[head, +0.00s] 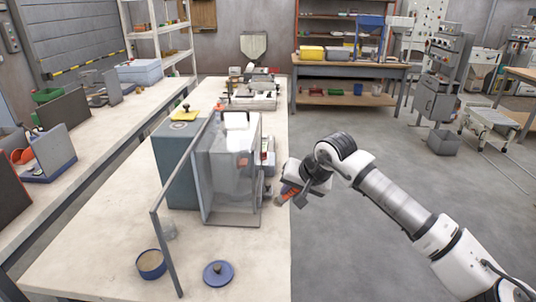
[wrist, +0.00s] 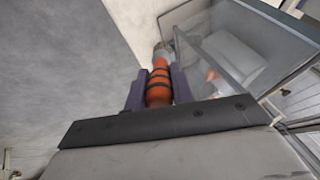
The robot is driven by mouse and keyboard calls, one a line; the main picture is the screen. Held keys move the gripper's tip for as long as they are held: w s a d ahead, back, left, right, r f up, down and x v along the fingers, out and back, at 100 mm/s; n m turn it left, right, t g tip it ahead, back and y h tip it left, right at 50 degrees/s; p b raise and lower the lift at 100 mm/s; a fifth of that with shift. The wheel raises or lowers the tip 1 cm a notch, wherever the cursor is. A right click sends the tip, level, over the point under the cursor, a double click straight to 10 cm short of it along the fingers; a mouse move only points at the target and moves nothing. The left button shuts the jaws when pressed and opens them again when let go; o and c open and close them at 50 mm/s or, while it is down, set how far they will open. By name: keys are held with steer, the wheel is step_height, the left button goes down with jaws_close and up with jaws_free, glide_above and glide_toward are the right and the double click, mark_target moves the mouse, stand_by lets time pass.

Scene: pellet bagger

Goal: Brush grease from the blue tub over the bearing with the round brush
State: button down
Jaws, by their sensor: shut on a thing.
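My gripper (head: 287,193) is shut on the orange, black-banded handle of the round brush (wrist: 159,86), off the right edge of the bench. In the wrist view the handle lies between my two purple fingers (wrist: 152,88), with the grey brush end pointing away from me. The open blue tub (head: 151,265) stands at the bench's front left with tan grease inside. A blue lid with a knob (head: 218,273) lies to its right. I cannot make out the bearing; the clear guarded housing (head: 228,170) may hide it.
A grey bar (head: 166,252) slants out beside the tub. The bench front (head: 100,245) is mostly bare, and the floor right of the bench is open.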

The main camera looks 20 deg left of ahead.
steer(key=w+d+f+b, duration=0.1)
steer(key=d+f+b, duration=0.2)
steer(key=f, duration=0.9)
steer(key=w+d+f+b, duration=0.2)
steer(key=d+f, duration=0.5)
steer(key=f, duration=0.5)
steer(key=w+d+f+m+b, duration=0.1)
steer(key=d+f+b, duration=0.3)
steer(key=f, duration=0.8)
steer(key=shift+w+d+f+t, duration=0.3)
steer(key=shift+w+d, duration=0.15)
steer(key=shift+d, duration=0.3)
steer(key=shift+w, duration=0.1)
